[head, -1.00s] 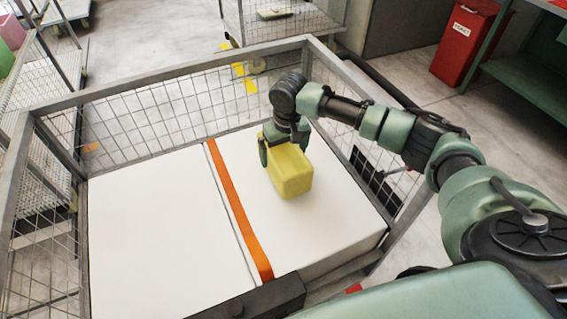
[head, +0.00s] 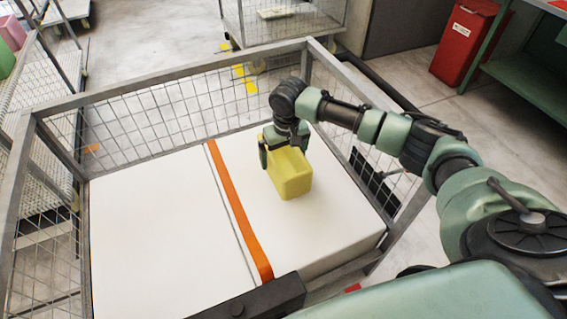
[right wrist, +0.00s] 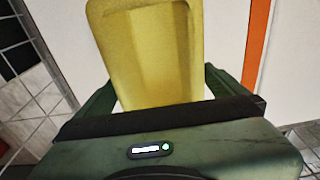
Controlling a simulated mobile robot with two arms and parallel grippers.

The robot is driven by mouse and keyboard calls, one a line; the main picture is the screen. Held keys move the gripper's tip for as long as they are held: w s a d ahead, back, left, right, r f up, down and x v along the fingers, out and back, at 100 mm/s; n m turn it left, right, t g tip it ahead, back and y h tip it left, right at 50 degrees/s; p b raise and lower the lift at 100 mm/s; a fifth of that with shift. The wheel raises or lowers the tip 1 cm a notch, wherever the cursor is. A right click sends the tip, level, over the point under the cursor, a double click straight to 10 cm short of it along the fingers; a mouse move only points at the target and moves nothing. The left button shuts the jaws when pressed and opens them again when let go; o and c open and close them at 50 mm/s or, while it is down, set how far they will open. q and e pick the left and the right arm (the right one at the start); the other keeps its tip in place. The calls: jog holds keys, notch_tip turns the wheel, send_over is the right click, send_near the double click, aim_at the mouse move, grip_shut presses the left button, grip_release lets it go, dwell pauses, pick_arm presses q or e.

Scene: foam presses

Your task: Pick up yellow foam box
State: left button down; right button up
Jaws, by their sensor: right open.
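The yellow foam box (head: 290,174) stands on the white surface right of the orange strap in the head view. My right gripper (head: 279,150) is at the far upper end of the box, with its fingers around it. In the right wrist view the yellow foam box (right wrist: 150,55) lies between the two green fingers (right wrist: 155,92) of the open gripper. Whether the fingers touch the box I cannot tell. My left gripper is not in view.
The white blocks (head: 150,230) fill a wire-mesh cart with a grey frame (head: 170,85). An orange strap (head: 236,205) runs across them. A red bin (head: 466,42) and a green shelf (head: 525,85) stand at the upper right. The left white surface is clear.

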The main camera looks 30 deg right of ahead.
dwell(0.3)
jog(key=c, duration=1.2)
jog(key=shift+o, duration=0.2)
